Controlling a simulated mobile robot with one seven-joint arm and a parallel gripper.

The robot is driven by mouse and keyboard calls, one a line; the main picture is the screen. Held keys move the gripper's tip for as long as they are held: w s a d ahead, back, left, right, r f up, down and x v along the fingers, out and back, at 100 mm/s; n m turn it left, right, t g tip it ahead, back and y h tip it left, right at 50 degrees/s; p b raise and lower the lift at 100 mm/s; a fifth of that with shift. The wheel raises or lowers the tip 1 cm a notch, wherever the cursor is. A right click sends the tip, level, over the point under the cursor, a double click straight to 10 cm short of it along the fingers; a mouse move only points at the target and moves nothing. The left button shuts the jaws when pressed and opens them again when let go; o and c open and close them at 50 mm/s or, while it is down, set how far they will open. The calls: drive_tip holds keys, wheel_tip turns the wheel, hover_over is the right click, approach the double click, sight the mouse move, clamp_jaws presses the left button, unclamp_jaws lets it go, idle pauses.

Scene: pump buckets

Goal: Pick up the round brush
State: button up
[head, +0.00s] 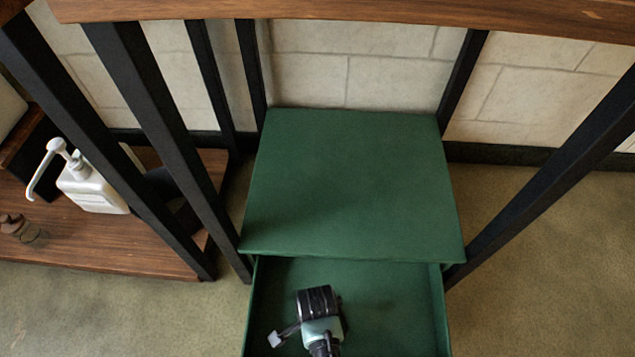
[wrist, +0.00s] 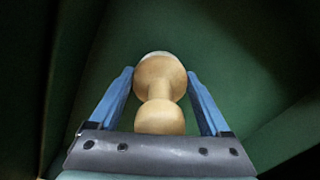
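The round brush (wrist: 160,85) has a pale wooden handle with two rounded bulges. A little whitish material shows at its far end in the wrist view. My gripper (wrist: 160,76) has its two blue fingers spread on either side of the brush, with the handle between them. Green shows between the fingers and the nearer knob. The fingertips lie very close to the wider bulge, and I cannot tell if they touch it. In the head view my gripper's dark and pale wrist (head: 318,320) is over the open drawer, and the brush is hidden there.
The green drawer (head: 405,300) is pulled out below a green cabinet top (head: 350,180). Black legs and a wooden tabletop edge (head: 350,15) frame it. A white pump bottle (head: 92,185) stands on a low wooden shelf (head: 110,245) at left.

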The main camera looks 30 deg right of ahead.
drive_tip(key=c, duration=0.8)
drive_tip(key=shift+r, duration=0.15)
